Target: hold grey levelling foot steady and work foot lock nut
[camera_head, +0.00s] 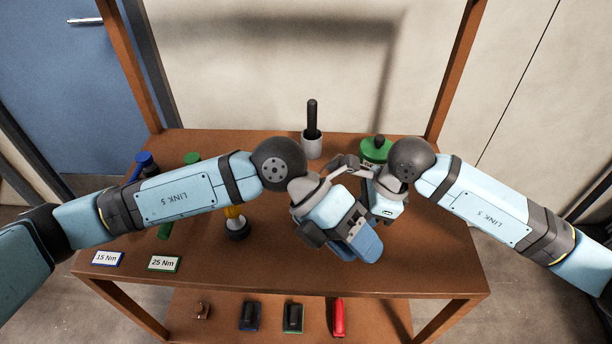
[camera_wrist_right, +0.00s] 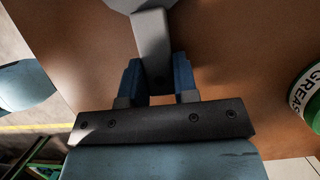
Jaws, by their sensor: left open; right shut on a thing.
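My right gripper (camera_wrist_right: 160,80) has its blue fingers shut on a grey bar (camera_wrist_right: 152,45). A paler grey rounded part shows at the bar's far end, cut off by the picture edge. I cannot tell whether this is the levelling foot, and I cannot make out the lock nut. In the head view my right gripper (camera_head: 383,208) points down over the right half of the table, and its fingertips are hidden. My left gripper (camera_head: 362,242) is open, just left of and in front of the right one, with its blue fingers over the table. I see nothing held in it.
A green grease tin (camera_head: 372,157) and a grey cup (camera_head: 312,147) with a black handle stand at the back. Blue (camera_head: 147,160) and green (camera_head: 191,158) tools and a yellow-and-black piece (camera_head: 238,228) lie left. A lower shelf (camera_head: 270,308) holds several small items. The front right tabletop is clear.

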